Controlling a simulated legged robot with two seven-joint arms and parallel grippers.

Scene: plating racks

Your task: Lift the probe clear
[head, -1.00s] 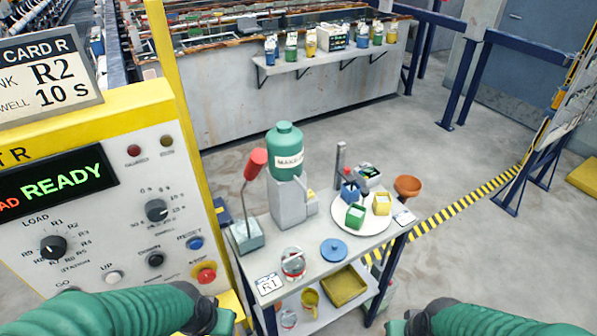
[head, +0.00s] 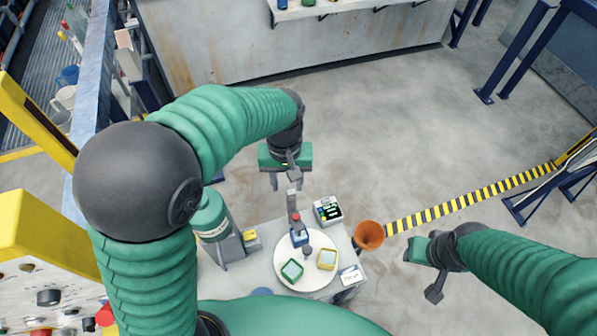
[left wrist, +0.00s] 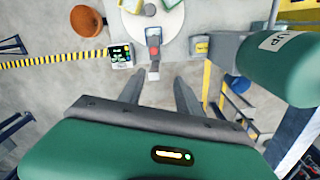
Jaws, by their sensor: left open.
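I cannot make out the probe for certain. A small meter with a lit screen (head: 328,210) sits beside the post. My right gripper (head: 425,270) hangs off the cart's right side.
An orange funnel-like cup (head: 369,234) is at the cart's right edge. A green bottle (head: 211,216) stands left. Floor beyond the cart is clear.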

